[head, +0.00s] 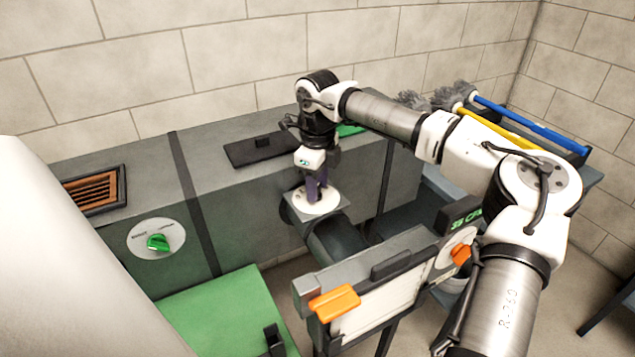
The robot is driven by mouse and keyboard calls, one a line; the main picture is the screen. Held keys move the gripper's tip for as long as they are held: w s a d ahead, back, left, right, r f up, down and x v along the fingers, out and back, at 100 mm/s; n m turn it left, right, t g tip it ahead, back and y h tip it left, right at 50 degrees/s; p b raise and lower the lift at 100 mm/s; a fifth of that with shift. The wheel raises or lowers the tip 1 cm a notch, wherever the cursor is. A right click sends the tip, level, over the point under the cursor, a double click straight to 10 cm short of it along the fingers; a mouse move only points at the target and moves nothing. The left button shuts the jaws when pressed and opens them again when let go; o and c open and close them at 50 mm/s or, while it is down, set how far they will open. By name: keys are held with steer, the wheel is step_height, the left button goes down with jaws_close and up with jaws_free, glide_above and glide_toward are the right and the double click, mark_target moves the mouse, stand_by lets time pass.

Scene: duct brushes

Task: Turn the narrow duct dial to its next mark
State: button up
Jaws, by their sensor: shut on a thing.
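The narrow duct (338,238) is a dark round branch coming off the front of the big grey duct. Its dial has a round white face (302,207) on top of the branch. My gripper (317,190) points down onto this face from above, its fingers at the middle of it. It is shut on the dial's knob, which the fingers hide almost fully. The knob's angle and the marks on the face cannot be made out.
A green-knobbed dial (157,242) and an orange vent grille (95,191) are on the big duct (230,150). In front stand a panel with an orange handle (334,302), an orange knob (461,254) and a green panel (225,318). Blue (525,122) and yellow (495,133) brushes lie behind my arm.

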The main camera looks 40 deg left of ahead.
steer(key=n, duration=0.5)
steer(key=shift+w, duration=0.1)
steer(key=shift+a+n+p, duration=0.1)
steer(key=shift+n+p, duration=0.2)
steer(key=shift+n, duration=2.1)
steer(key=o, duration=1)
step_height(320, 180, up, 14)
steer(key=b, duration=0.1)
steer(key=shift+b, duration=0.4)
steer(key=shift+f, duration=0.15)
